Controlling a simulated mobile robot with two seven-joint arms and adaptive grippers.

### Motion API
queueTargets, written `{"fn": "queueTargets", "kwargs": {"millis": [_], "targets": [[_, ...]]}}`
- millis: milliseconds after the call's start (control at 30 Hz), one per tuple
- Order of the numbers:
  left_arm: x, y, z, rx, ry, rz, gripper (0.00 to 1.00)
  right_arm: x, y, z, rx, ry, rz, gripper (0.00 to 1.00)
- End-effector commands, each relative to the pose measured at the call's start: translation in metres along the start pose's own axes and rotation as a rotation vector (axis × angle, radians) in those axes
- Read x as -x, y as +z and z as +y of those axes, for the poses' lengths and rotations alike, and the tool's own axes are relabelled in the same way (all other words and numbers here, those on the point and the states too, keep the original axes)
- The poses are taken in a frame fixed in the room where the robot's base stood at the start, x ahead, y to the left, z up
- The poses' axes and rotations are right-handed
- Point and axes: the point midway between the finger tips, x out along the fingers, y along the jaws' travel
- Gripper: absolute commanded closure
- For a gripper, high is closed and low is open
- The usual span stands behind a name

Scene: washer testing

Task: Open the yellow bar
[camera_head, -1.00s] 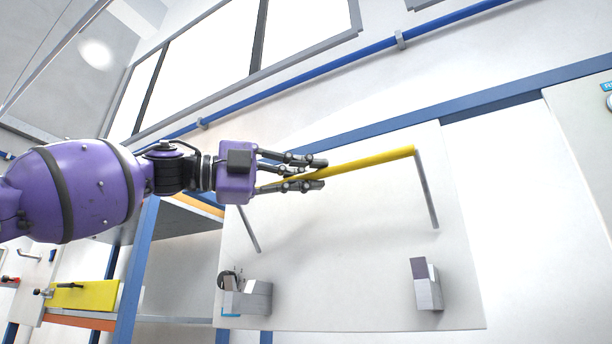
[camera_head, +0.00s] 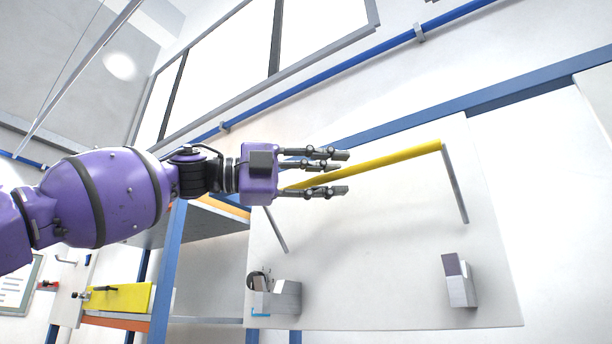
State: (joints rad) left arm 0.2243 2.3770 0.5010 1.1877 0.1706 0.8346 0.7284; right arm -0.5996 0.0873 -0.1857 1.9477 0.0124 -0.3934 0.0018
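The yellow bar (camera_head: 395,157) runs slantwise in front of a white panel (camera_head: 370,255), its right end higher than its left. Thin grey rods (camera_head: 455,185) come down from near its ends. My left gripper (camera_head: 340,172) is at the bar's left part, with its fingers spread. The bar passes between the fingers, with gaps visible; whether any finger touches it I cannot tell. The bar's left end is partly hidden by the fingers. My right gripper is not in view.
Two grey brackets, a left one (camera_head: 285,298) and a right one (camera_head: 459,285), sit low on the panel. A blue-framed shelf (camera_head: 165,270) with a yellow box (camera_head: 128,298) stands at left. The space right of the gripper, below the bar, is clear.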

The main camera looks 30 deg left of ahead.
Motion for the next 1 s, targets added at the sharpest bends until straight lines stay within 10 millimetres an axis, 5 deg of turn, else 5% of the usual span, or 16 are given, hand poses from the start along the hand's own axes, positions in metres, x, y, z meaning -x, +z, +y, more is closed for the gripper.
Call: {"fn": "queueTargets", "kwargs": {"millis": [533,1000], "targets": [[0.098,-0.001,-0.002,-0.003,-0.005,0.001,0.68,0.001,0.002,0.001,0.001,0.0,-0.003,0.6],[0.114,0.0,0.0,-0.001,0.0,0.0,0.68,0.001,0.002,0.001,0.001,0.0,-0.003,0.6]]}}
